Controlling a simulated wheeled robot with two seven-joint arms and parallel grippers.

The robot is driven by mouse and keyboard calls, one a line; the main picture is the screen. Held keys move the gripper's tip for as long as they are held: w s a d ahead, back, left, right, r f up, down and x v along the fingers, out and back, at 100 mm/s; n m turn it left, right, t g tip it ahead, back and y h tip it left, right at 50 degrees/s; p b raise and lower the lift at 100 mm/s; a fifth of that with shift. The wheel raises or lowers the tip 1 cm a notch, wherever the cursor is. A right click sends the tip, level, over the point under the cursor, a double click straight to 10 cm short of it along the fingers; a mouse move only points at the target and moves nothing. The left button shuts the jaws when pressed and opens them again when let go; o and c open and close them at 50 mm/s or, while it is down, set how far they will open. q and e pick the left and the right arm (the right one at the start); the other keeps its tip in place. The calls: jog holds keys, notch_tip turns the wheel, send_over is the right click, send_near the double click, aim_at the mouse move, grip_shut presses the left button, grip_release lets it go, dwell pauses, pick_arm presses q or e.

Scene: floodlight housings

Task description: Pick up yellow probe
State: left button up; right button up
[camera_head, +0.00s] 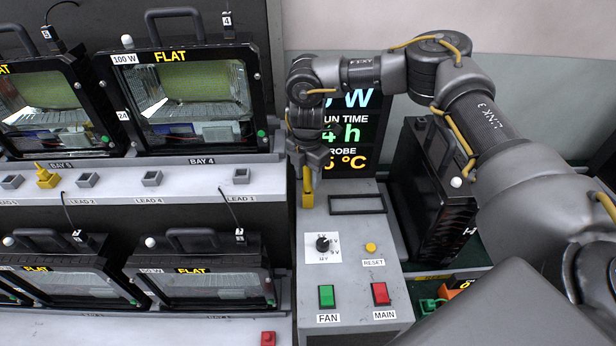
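A yellow upright piece, which looks like the yellow probe (307,188), stands at the left back corner of the grey control panel. My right gripper (308,168) points down right above it, and its fingers meet the top of the yellow piece. The dark fingers hide that top, so I cannot tell whether they are closed on it. My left gripper is not in view.
The control panel (345,285) has a knob, a yellow reset button, green and red switches. Floodlight housings (185,95) fill racks at left, with a yellow plug (46,177) among the grey lead sockets. A dark housing (435,190) stands right of the panel.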

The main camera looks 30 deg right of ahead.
grip_shut()
